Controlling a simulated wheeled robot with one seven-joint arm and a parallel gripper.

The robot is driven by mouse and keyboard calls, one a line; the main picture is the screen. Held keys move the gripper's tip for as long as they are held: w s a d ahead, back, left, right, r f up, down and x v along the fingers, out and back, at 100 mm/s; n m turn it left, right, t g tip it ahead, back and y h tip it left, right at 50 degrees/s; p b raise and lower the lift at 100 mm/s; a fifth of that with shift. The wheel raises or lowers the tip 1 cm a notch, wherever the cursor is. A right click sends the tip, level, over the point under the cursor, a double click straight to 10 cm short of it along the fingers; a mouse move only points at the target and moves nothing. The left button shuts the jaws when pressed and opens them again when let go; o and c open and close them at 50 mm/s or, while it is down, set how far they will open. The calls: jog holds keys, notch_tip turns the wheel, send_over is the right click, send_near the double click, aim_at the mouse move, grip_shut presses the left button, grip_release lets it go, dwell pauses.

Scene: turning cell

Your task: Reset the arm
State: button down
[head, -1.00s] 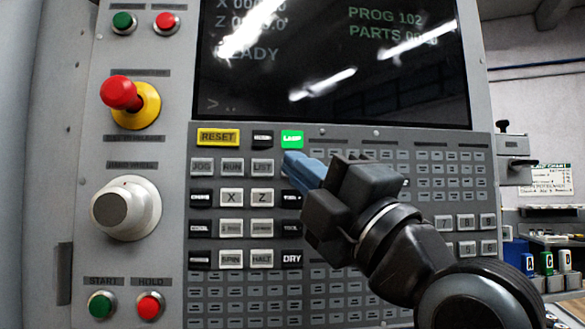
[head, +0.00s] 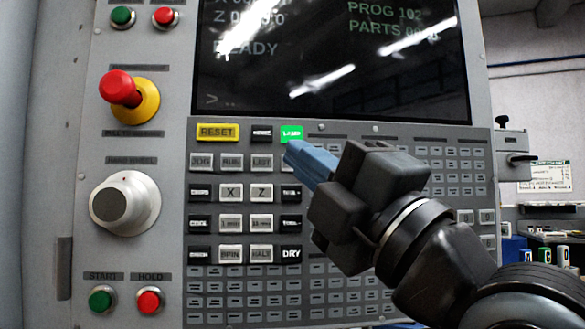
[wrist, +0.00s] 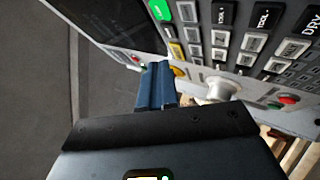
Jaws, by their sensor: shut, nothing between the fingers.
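My gripper (head: 296,152) has blue fingers that are shut with nothing between them. In the head view its tips are in front of the control panel (head: 75,110), just below the lit green LAMP key (head: 291,133). I cannot tell whether the tips touch the panel. In the wrist view the blue fingers (wrist: 156,72) point toward the panel, with the green key (wrist: 159,10) above them. The yellow RESET key (head: 217,132) is to the left in the head view.
A dark screen (head: 330,60) reading READY is above the keys. A red knob on a yellow base (head: 122,88), a grey hand wheel (head: 122,205), a green START button (head: 101,300) and a red HOLD button (head: 149,300) stick out at the left. Shelves stand at the right.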

jog(key=s+d+f+m+t+h, duration=0.15)
jog(key=d+f+m+h, duration=0.35)
jog(key=f, duration=0.6)
jog(key=s+d+f+m+h, duration=0.35)
jog(key=f+m, duration=0.35)
jog(key=f, duration=0.4)
jog(key=s+d+f+m+t+h, duration=0.1)
jog(key=d+f+m+h, duration=0.5)
jog(key=f, duration=0.5)
jog(key=s+d+f+m+g, duration=0.1)
jog(key=s+d+f+m, duration=0.15)
jog(key=s+f, duration=0.3)
jog(key=s+d+f+m+g, duration=0.1)
jog(key=s+f+m, duration=0.25)
jog(key=s, duration=0.35)
jog(key=s+d+f+m+g+h, duration=0.1)
jog(key=s+d+f+m, duration=0.1)
jog(key=s, duration=0.6)
jog(key=s+d+f+m+g+h, duration=0.1)
jog(key=s+d+m+g, duration=0.1)
jog(key=s, duration=0.6)
jog(key=shift+s+f, duration=0.4)
jog(key=shift+h, duration=0.25)
